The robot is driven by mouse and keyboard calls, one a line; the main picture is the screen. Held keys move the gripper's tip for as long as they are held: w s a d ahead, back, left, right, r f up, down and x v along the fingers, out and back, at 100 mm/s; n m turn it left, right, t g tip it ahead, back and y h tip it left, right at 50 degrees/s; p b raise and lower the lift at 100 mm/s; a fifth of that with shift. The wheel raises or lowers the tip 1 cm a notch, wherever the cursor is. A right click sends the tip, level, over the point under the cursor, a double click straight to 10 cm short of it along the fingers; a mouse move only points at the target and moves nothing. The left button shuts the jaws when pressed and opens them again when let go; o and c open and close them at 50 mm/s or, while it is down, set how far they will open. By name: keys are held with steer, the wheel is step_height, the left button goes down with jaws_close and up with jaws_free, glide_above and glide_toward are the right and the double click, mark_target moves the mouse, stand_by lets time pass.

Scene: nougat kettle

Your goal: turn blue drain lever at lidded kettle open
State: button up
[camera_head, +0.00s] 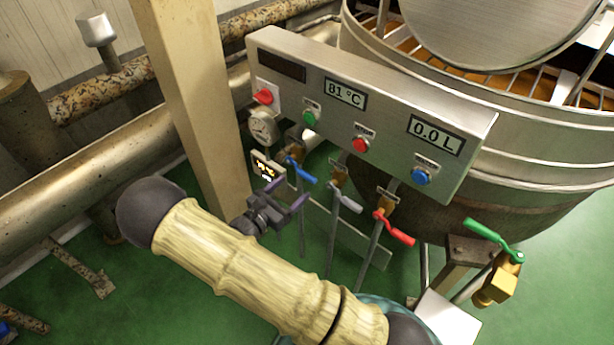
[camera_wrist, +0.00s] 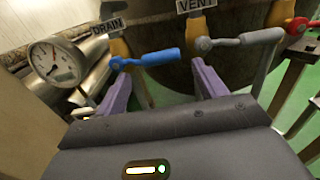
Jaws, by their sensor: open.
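The blue drain lever (camera_head: 301,172) sits on a brass valve below the panel at the kettle's left. In the wrist view the blue lever (camera_wrist: 160,58) points right from its pivot, under a DRAIN label (camera_wrist: 107,27). My gripper (camera_head: 285,192) is open, with purple fingers, just below and in front of the lever. In the wrist view the lever shows ahead, across the space between the fingertips (camera_wrist: 160,76); I cannot tell whether a finger touches it. The kettle (camera_head: 520,155) is steel, with a round lid (camera_head: 495,25) over its top; a grate shows beside the lid.
A grey lever (camera_head: 346,200), labelled VENT in the wrist view, is close to the right finger. Red (camera_head: 394,230) and green (camera_head: 488,236) levers are farther right. A dial gauge (camera_wrist: 55,62) is at the left. A beige post (camera_head: 190,90) stands left of the panel (camera_head: 375,110).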

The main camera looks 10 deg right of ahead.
mark_target(304, 178)
steer(key=x, duration=0.7)
steer(key=shift+w+d+b, duration=0.1)
steer(key=shift+d+b, duration=0.05)
steer(key=shift+b, duration=0.15)
steer(key=c, duration=1.4)
